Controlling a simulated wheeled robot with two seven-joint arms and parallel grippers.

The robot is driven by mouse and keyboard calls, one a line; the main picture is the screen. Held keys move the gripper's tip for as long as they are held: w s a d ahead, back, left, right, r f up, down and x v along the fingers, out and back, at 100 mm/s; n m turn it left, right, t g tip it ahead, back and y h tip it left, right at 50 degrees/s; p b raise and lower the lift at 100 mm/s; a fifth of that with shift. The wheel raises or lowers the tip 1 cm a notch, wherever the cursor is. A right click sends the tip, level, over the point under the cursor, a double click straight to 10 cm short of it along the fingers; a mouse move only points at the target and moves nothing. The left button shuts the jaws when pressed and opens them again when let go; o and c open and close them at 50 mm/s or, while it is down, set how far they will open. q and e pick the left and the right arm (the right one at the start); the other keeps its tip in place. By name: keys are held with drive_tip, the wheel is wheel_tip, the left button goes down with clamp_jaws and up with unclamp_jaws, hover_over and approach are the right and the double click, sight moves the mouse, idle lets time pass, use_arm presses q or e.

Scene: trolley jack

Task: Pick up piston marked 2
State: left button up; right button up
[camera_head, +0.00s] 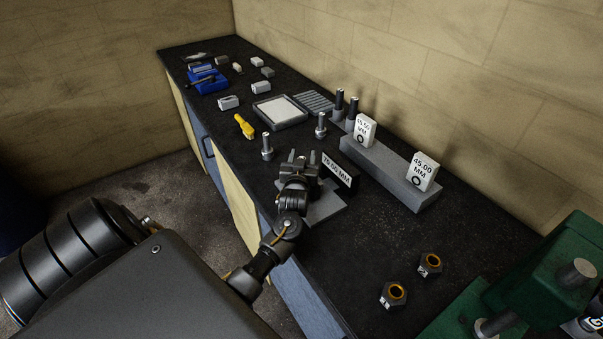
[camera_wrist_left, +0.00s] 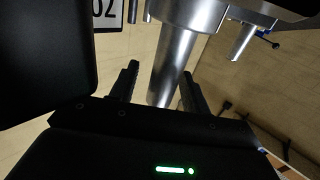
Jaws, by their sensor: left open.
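My left gripper (camera_head: 300,160) is open above the bench beside the 75.00 MM block; its fingers also show in the wrist view (camera_wrist_left: 158,85). There, a silver cylinder (camera_wrist_left: 170,75) shows between the open fingers or beyond them; I cannot tell its distance. In the head view, one upright metal piston-like part (camera_head: 267,146) stands left of the gripper and another (camera_head: 321,125) stands behind it. No number is readable on either, so I cannot tell which is marked 2. My right gripper is not in view.
A grey bar (camera_head: 385,172) carries two white label blocks. Two hex nuts (camera_head: 430,264) (camera_head: 393,294) lie at the front right, near a green machine (camera_head: 540,285). A yellow tool (camera_head: 244,126) lies behind.

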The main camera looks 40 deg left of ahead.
use_arm(q)
clamp_jaws()
idle(0.5)
